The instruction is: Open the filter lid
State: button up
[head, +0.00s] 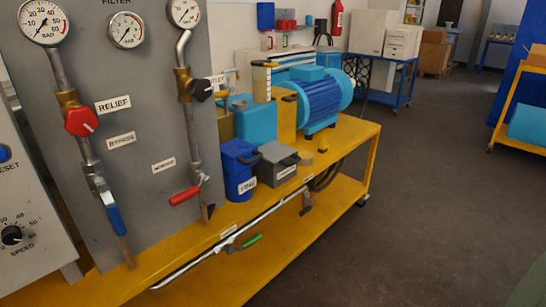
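My gripper is not in view. A grey panel (140,165) at the left carries a cut-off sign reading FILTER at its top edge. No lid in view is clearly marked as the filter lid.
The yellow cart (345,150) bears a blue motor (318,98). The panel has gauges (126,30), a red knob (81,122), and red (185,195) and blue (114,219) levers. A pipe (235,235) runs along the cart's front. Grey floor (430,190) at the right is clear.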

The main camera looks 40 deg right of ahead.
aim_at(237, 155)
jog(key=z, duration=0.9)
jog(key=i+l, duration=0.1)
jog(key=i, duration=0.1)
